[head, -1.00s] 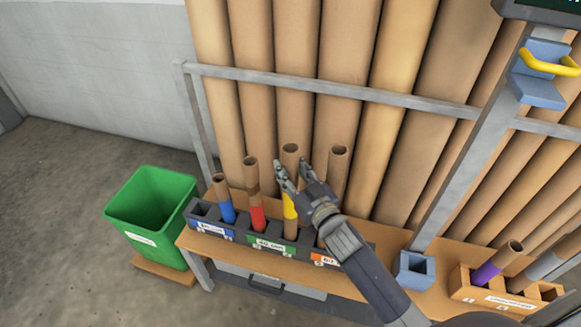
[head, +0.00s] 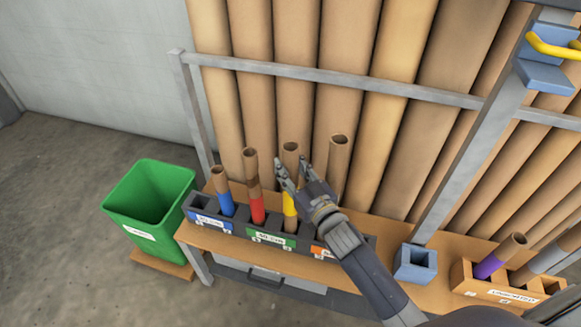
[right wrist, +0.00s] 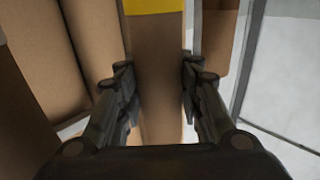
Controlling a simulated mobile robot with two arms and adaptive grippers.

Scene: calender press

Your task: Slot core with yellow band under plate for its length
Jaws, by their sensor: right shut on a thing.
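The core with the yellow band (head: 289,203) is a brown tube standing nearly upright at the grey slotted rack, by the right end of the green plate (head: 270,238). My right gripper (head: 292,165) is shut on it at its upper part. In the right wrist view the core (right wrist: 160,60) sits between both fingers, with its yellow band at the top edge. The core's lower end is hidden in or behind the rack. A blue plate (head: 208,222) is to the left and an orange plate (head: 321,251), partly covered by my arm, to the right. My left gripper is out of view.
Cores with a blue band (head: 226,203) and a red band (head: 257,210) stand left in the rack; a plain-looking core (head: 338,160) stands right. A green bin (head: 150,200) is at left. A wooden box (head: 480,285) holds a purple-banded core (head: 490,265). Large tubes line the back.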

